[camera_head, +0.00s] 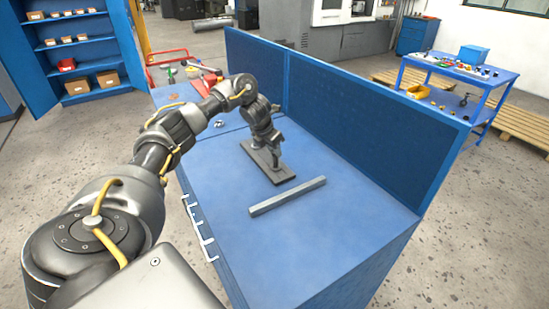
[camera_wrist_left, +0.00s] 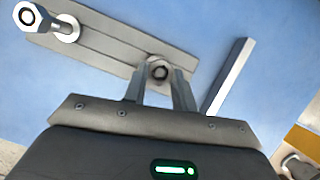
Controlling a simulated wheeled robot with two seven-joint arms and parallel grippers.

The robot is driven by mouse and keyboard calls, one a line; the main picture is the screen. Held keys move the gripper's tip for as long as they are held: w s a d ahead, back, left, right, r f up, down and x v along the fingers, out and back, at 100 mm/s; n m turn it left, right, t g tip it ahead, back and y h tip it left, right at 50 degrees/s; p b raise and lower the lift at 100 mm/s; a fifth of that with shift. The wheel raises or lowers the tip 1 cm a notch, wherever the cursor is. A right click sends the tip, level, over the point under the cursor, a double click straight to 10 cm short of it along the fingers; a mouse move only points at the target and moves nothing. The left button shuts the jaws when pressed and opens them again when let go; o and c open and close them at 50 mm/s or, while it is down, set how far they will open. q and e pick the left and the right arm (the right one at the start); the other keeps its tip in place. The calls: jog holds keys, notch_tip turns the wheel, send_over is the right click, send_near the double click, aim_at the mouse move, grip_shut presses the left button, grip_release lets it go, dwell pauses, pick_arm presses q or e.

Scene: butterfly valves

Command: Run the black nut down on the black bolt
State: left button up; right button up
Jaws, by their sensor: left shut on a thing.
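A long grey plate (camera_head: 283,181) lies on the blue bench under my left gripper (camera_head: 275,147). In the left wrist view the plate (camera_wrist_left: 108,48) carries two upright bolts. One bolt stands at the left with a bright hex nut (camera_wrist_left: 27,16) high on it and a round washer (camera_wrist_left: 66,29) at its base. A greyer hex nut (camera_wrist_left: 159,70) with a dark round centre sits between the fingertips of my left gripper (camera_wrist_left: 158,82), which is shut on it. The bolt under this nut is hidden, so its height is unclear. My right gripper is not in view.
A loose grey bar (camera_head: 287,196) lies on the bench in front of the plate; it also shows in the left wrist view (camera_wrist_left: 229,76). A blue panel (camera_head: 340,90) rises along the bench's back edge. The bench front (camera_head: 320,245) is clear.

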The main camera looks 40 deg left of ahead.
pick_arm(q)
jog(key=m, duration=0.1)
jog(key=m+h, duration=0.1)
jog(key=shift+w+a+m, duration=0.15)
jog(key=shift+m, duration=0.25)
jog(key=m+h, duration=0.1)
jog(key=m, duration=0.2)
jog(key=shift+r+g, duration=0.1)
jog(key=shift+g, duration=0.3)
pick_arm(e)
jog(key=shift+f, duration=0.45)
pick_arm(q)
jog(key=o, duration=0.8)
jog(key=shift+a, duration=0.1)
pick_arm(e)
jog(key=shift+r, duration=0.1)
